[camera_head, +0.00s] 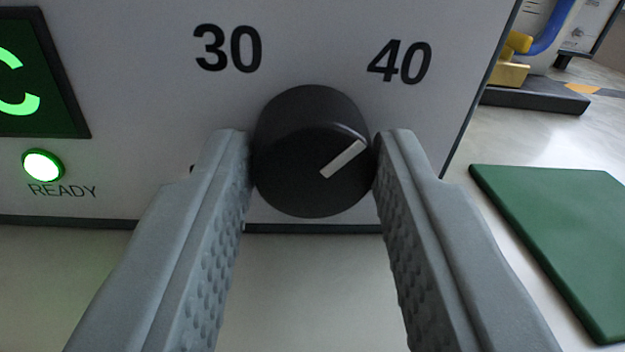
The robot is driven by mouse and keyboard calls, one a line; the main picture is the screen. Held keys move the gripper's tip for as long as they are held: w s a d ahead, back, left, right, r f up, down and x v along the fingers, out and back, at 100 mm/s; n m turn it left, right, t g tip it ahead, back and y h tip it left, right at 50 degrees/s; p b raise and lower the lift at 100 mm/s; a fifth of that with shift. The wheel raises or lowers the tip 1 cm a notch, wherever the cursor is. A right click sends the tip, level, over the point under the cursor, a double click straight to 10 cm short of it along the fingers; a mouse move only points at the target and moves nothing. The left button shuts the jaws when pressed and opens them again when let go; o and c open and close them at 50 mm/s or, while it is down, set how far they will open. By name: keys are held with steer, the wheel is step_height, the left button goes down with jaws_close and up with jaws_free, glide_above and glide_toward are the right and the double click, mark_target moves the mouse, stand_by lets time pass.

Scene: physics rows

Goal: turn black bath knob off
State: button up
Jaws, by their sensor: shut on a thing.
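The black bath knob (300,110) sits on the front of a pale grey panel (320,30), between and below the printed numbers 30 and 40. Its white pointer line slants up to the right, toward the 40. My gripper (313,160) is shut on the knob, with one grey finger against its left side and the other against its right side. The fingers' textured inner faces show. The low end of the number scale is not in view.
A dark display with green characters (30,85) is at the left, above a lit green READY lamp (42,165). A green mat (560,230) lies at the right. Behind it stands a dark base with a yellow part (510,70) and a blue curved piece (550,30).

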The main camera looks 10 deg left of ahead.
steer(key=shift+n, duration=2.2)
steer(key=o, duration=1)
steer(key=shift+s, duration=0.1)
